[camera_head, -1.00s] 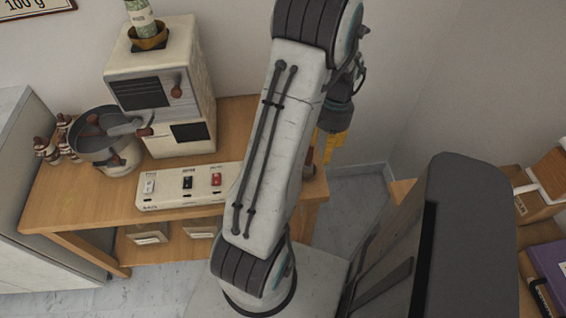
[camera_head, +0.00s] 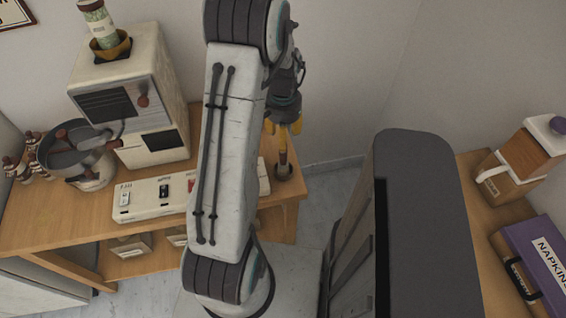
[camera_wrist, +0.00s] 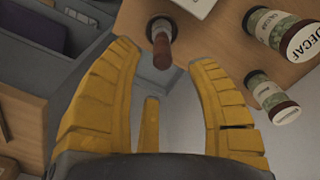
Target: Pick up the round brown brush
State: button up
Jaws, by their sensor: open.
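The round brown brush (camera_head: 283,172) stands upright near the right end of the wooden cart top, with a round dark base and a brown handle pointing up. In the wrist view, the brush (camera_wrist: 161,28) shows near the top centre, its handle reaching down between my fingertips. My gripper (camera_head: 284,127) has yellow fingers and hangs just above the brush in the head view. In the wrist view my gripper (camera_wrist: 163,57) is open, one finger on each side of the handle. I see no clear contact, and the height gap is hard to judge.
A white switch panel (camera_head: 145,204) lies left of the brush, partly behind my arm. A boxy machine (camera_head: 145,80) and a metal pot (camera_head: 80,160) stand further left. DECAF canisters (camera_wrist: 285,35) show at right in the wrist view. A purple napkin box (camera_head: 540,250) sits on another counter.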

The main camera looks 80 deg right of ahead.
aim_at(283, 159)
jog(key=shift+d+f+p, duration=0.2)
jog(key=shift+f+p, duration=0.35)
jog(key=shift+f, duration=2.1)
jog(key=shift+c, duration=0.4)
grip_shut()
